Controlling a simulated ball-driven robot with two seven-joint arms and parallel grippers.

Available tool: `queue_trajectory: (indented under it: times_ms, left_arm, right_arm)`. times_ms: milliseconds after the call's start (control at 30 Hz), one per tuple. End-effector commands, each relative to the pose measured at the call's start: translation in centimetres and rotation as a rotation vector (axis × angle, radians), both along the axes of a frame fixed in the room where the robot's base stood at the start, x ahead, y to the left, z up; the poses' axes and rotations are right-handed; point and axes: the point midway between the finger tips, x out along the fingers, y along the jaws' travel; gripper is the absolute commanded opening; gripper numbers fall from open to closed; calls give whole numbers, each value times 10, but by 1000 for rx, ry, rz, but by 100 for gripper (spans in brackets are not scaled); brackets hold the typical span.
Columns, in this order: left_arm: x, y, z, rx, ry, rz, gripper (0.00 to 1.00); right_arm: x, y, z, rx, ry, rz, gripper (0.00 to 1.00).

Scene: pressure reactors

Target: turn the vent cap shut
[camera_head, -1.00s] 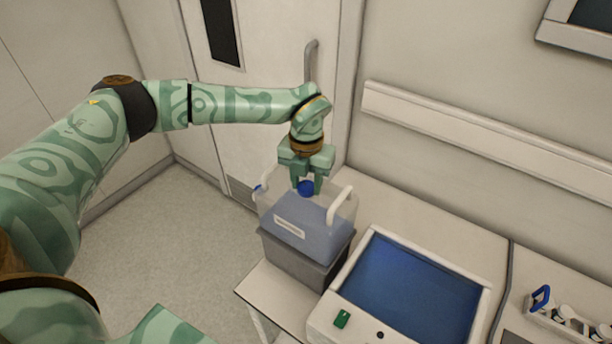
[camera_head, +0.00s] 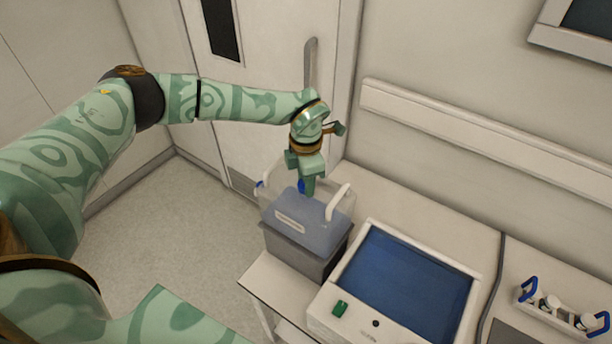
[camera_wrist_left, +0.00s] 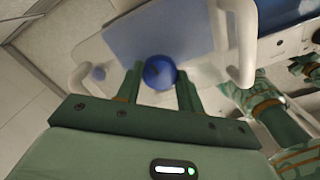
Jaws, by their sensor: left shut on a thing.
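The blue vent cap (camera_head: 301,186) sits on top of a translucent carboy (camera_head: 293,223) with white handles and bluish liquid inside. My left gripper (camera_head: 308,188) points down from above and is shut on the cap, partly hiding it in the head view. In the left wrist view the round cap (camera_wrist_left: 159,72) lies between the two green fingers (camera_wrist_left: 158,85). A smaller blue cap (camera_wrist_left: 98,73) is at the carboy's side.
The carboy stands in a grey tub (camera_head: 296,254) at the bench's left end. A white device with a dark blue panel (camera_head: 403,281) is close on its right. A rack of bottles (camera_head: 560,310) stands further right. A door handle (camera_head: 311,65) is behind.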

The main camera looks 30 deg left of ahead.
Motion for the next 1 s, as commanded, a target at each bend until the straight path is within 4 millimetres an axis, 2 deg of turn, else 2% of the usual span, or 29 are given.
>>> queue_trajectory:
  times_ms: [300,867,900,967,1000]
  left_arm:
    - [1,0,2,-1,-4,-128,15]
    - [1,-1,1,-1,-4,-157,15]
    - [1,-1,1,-1,-4,-156,46]
    - [1,-1,1,-1,-4,-156,59]
    - [1,-1,1,-1,-4,-156,59]
  right_arm:
    - [0,0,5,0,-1,0,0]
    - [1,0,6,-1,-1,-1,0]
    - [1,0,6,-1,-1,-1,0]
    - [1,0,6,-1,-1,-1,0]
    - [1,0,6,-1,-1,-1,0]
